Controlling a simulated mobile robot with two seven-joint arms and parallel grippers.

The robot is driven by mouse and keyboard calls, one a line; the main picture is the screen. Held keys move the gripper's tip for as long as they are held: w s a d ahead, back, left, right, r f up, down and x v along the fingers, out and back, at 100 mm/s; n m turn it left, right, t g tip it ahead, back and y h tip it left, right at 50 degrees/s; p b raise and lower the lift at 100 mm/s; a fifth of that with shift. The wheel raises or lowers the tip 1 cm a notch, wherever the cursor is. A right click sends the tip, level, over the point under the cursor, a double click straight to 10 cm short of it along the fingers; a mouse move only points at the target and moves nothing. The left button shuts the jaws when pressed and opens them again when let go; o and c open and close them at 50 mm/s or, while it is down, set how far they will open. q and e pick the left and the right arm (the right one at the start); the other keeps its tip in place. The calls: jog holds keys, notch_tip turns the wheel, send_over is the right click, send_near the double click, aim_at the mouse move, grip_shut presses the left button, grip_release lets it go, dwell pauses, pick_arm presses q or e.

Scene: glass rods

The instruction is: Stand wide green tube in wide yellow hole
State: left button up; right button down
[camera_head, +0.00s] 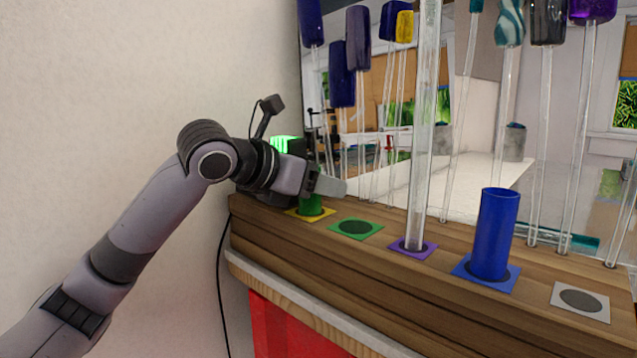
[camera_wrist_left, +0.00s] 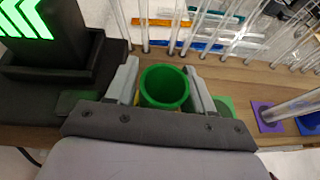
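The wide green tube (camera_head: 310,204) stands upright over the yellow square (camera_head: 293,211) at the left end of the wooden shelf. Its lower end meets the square and looks set in the yellow hole, which it hides. In the left wrist view I look into the tube's open top (camera_wrist_left: 165,87). My left gripper (camera_head: 330,186) reaches in from the left, with one pale finger in front of the tube's upper part. My right gripper is not in view.
Along the shelf lie an empty green square (camera_head: 356,227), a purple square (camera_head: 412,248) with a tall clear rod, a blue square (camera_head: 459,273) with a blue tube (camera_head: 495,235), and an empty grey square (camera_head: 581,300). A dark box with a glowing green sign (camera_wrist_left: 30,20) stands beside the gripper.

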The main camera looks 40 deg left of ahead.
pick_arm(q)
jog(key=shift+v, duration=5.5)
